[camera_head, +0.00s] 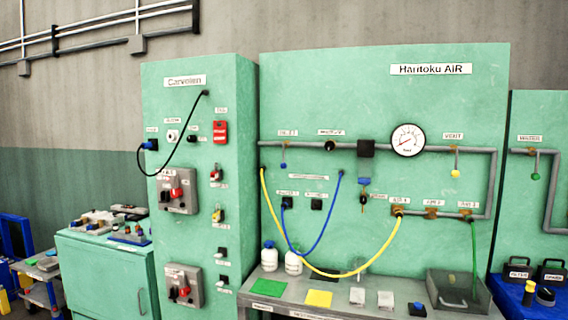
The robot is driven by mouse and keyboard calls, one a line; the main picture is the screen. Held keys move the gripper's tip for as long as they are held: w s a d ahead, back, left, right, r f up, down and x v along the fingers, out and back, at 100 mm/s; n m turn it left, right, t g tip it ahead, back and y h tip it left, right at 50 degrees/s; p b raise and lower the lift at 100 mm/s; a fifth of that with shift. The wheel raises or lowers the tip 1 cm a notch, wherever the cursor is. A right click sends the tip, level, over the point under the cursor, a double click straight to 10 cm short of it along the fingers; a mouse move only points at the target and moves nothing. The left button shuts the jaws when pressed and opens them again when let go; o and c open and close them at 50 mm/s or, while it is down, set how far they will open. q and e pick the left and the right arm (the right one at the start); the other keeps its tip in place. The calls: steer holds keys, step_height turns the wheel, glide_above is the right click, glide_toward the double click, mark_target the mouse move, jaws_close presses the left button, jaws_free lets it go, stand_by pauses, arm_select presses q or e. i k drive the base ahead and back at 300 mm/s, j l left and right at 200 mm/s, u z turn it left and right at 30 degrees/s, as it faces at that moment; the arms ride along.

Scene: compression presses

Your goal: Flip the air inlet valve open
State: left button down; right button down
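At the pipe's left end, under a small label that seems to read "INLET", a small valve has a blue-tipped handle (283,163). The handle hangs straight down from the pipe. A yellow-tipped valve handle (456,173) hangs down under the "VENT" label on the right. A round gauge (408,140) sits between them. Neither of my grippers shows in this view.
Yellow (330,274) and blue (328,220) hoses hang across the panel. A green cabinet (180,235) with switches stands left, jutting forward.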

mark_target(283, 165)
steer(key=i+z, duration=0.2)
steer(key=i, duration=1.55)
